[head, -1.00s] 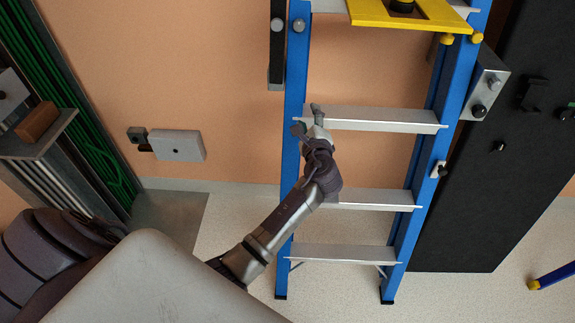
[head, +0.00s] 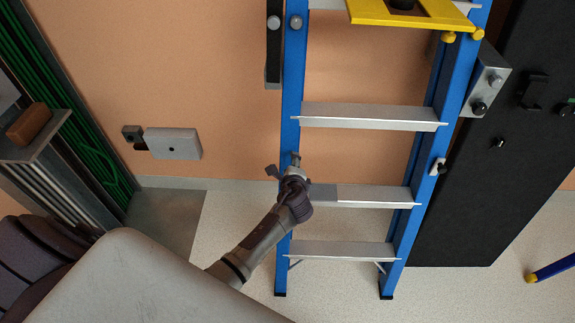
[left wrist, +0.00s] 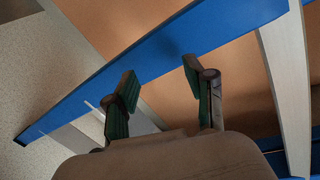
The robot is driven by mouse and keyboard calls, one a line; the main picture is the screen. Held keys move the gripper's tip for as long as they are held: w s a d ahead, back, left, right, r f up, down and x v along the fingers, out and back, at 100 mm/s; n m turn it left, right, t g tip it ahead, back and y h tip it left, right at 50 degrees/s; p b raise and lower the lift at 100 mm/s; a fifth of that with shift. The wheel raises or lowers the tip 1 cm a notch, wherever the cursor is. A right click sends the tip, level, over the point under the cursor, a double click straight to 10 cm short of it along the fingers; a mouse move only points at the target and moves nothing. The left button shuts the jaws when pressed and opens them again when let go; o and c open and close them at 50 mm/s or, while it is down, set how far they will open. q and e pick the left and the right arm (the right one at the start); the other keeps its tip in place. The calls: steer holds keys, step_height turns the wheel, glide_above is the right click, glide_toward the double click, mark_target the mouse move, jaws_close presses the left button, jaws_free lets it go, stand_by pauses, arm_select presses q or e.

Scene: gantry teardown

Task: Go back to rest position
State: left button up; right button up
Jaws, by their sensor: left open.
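My left gripper (head: 284,166) is in front of the left rail of the blue ladder (head: 291,110) in the head view, between two silver rungs. In the left wrist view its two green-padded fingers (left wrist: 160,90) are spread apart with nothing between them. The blue rail (left wrist: 160,50) crosses the picture just beyond the fingertips. I cannot tell whether the fingers touch the rail. My right gripper is not in view.
A yellow platform (head: 440,17) tops the ladder. A black panel (head: 490,190) stands at right. A grey wall box (head: 173,143) and a rack with green cables (head: 75,120) are at left. A brown block (head: 29,124) sits on a shelf. Pale floor lies below.

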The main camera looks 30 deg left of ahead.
arm_select(q)
steer(key=shift+s+f, duration=0.1)
steer(key=shift+f, duration=0.15)
stand_by(0.3)
steer(key=s+d+f+n+g+h, duration=0.2)
steer(key=s+f+g, duration=0.1)
steer(key=s+f, duration=0.75)
steer(key=s+d+f+n+g+h, duration=0.1)
steer(key=s+f+n+g+h, duration=0.15)
steer(key=s+f, duration=0.85)
steer(key=s+f+n+g, duration=0.1)
steer(key=s+f+n, duration=0.2)
steer(key=s, duration=0.7)
steer(key=s+f+n+g+h, duration=0.1)
steer(key=s+f+n+g, duration=0.1)
steer(key=s+f, duration=0.5)
steer(key=s+f+n+g+h, duration=0.1)
steer(key=s+f+n, duration=0.3)
steer(key=s, duration=0.9)
steer(key=shift+d+f+g, duration=0.35)
steer(key=shift+f+g, duration=0.2)
steer(key=shift+f, duration=0.3)
steer(key=shift+n, duration=0.25)
